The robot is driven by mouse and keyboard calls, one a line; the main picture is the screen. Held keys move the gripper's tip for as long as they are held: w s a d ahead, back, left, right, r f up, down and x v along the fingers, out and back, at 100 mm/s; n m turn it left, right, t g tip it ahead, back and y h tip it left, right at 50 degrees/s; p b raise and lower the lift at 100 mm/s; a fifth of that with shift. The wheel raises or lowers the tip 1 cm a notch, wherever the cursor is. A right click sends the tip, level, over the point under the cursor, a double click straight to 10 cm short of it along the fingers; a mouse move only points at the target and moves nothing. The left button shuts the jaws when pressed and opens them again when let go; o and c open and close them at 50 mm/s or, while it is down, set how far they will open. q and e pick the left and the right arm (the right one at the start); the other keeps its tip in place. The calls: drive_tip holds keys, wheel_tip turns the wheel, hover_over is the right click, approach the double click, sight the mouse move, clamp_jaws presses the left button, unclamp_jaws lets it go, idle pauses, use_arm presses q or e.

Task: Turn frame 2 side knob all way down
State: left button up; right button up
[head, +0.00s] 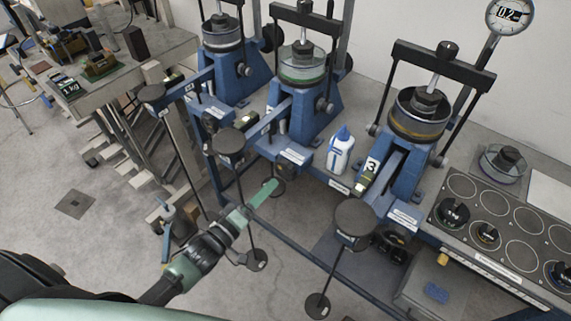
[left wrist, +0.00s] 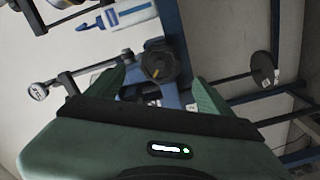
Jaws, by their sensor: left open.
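Frame 2 (head: 303,100) is the middle of three blue lever frames on the bench. A black knob with a brownish face (left wrist: 160,64) shows in the left wrist view, on blue metalwork, between and beyond my fingertips. In the head view a dark round part (head: 278,188) sits just behind my fingertips, partly hidden; it looks like the same knob. My left gripper (head: 262,192) is open, with green fingers pointing at it from the front. The wrist view also shows the gripper (left wrist: 160,85) with nothing between the fingers. I cannot tell whether they touch the knob. My right gripper is not in view.
Hanging weight rods with black discs (head: 353,222) stand out in front of the frames. A white and blue bottle (head: 341,150) is on the bench between frame 2 and frame 3 (head: 409,165). A weight tray (head: 490,207) is at right. Floor at lower left is open.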

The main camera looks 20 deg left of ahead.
sight(283, 173)
use_arm(q)
drive_tip(key=shift+n, duration=0.4)
drive_tip(key=b+x, duration=0.4)
drive_tip(key=x, duration=0.6)
drive_tip(key=shift+f+b, duration=0.2)
drive_tip(key=shift+b, duration=0.2)
drive_tip(key=shift+s+a+r+p, duration=0.1)
drive_tip(key=shift+s+p, duration=0.05)
drive_tip(key=shift+p, duration=0.15)
drive_tip(key=c, duration=0.5)
clamp_jaws()
